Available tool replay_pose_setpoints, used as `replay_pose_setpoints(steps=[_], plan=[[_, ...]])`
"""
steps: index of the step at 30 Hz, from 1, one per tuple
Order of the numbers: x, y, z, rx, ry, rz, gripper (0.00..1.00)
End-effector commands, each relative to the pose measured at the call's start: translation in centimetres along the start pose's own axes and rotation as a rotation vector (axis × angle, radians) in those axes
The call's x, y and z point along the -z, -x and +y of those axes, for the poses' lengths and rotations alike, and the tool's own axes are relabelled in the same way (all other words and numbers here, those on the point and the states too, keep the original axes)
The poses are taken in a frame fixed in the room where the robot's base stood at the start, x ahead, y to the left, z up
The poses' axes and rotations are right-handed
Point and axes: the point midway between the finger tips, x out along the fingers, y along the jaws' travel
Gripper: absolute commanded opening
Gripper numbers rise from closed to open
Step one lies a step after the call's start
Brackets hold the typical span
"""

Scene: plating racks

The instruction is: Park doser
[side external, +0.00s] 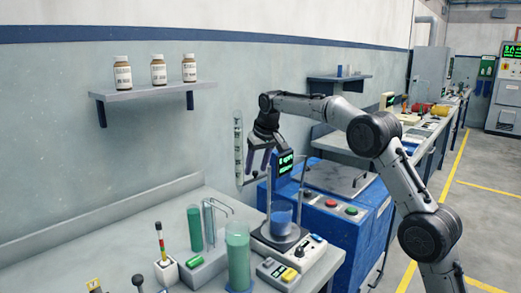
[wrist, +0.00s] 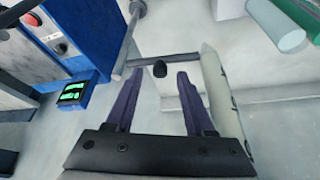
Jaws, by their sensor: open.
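No thing in view can be named as the doser with certainty. A tall pale strip with dark markings (side external: 238,148) stands upright just left of my gripper (side external: 258,170) in the side view. In the wrist view, a pale marked bar (wrist: 218,92) runs close beside the right finger. My gripper is open, with its purple fingers apart, above the bench near the small green-lit display (side external: 284,164). I see nothing clamped.
A blue beaker (side external: 281,213) sits on a device between two posts, right of green cylinders (side external: 237,258) (side external: 195,229). A blue machine (side external: 325,222) stands behind. A wall shelf (side external: 150,92) holds three labelled bottles.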

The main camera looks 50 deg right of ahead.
Motion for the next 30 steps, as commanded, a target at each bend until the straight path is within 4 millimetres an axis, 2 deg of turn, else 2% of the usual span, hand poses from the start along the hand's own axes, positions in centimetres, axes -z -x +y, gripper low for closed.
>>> replay_pose_setpoints(steps=[9, 15, 21, 30], plan=[[0.1, 6.8, -0.1, 0.001, 0.001, 0.008, 0.54], [0.1, 10.4, -0.1, 0.001, 0.001, 0.005, 0.54], [0.0, 12.4, -0.1, 0.001, 0.001, 0.003, 0.54], [0.0, 12.8, -0.1, 0.001, 0.001, 0.001, 0.54]])
